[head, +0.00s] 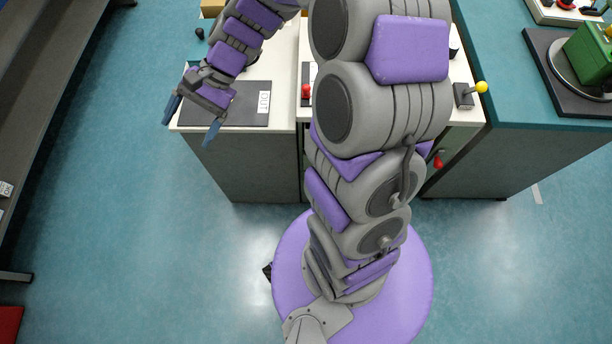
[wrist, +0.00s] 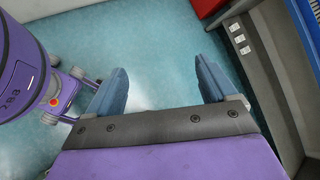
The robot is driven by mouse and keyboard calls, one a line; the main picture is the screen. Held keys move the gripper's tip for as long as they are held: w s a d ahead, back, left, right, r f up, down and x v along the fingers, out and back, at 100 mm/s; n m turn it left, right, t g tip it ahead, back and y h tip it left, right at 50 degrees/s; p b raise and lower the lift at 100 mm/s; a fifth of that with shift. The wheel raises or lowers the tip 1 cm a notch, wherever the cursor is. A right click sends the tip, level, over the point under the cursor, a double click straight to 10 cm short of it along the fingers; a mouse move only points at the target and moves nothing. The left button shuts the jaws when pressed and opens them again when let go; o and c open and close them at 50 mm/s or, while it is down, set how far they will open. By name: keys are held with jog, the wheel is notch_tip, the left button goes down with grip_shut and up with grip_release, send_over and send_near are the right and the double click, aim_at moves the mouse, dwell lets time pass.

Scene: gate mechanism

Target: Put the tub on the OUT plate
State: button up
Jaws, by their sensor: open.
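My gripper (head: 189,126) is open and empty at the left of the head view, by the front left corner of the white-topped bench. In the wrist view its two blue fingers (wrist: 160,88) stand wide apart with only floor between them. A dark flat plate (head: 240,104) with a small white label lies on the bench top just right of the gripper. I cannot make out the tub in either view; my arm hides much of the bench.
A red-knobbed lever (head: 306,91) stands right of the plate, and a yellow-knobbed lever (head: 481,88) near the bench's right side. A green box-like object (head: 590,56) sits on a dark base at far right. Open floor (head: 130,220) lies left of the bench, with a shelf beyond.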

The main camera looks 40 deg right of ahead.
jog(key=s+d+r+n+h, duration=0.1)
jog(key=s+d+n+h, duration=0.3)
jog(key=s, duration=0.8)
jog(key=s+d+r+n+h, duration=0.2)
jog(key=s+d+n+h, duration=0.3)
jog(key=s, duration=0.8)
jog(key=shift+s+d+g+h, duration=0.15)
jog(key=shift+d+g+h, duration=0.25)
jog(key=shift+d, duration=0.75)
jog(key=shift+r, duration=0.1)
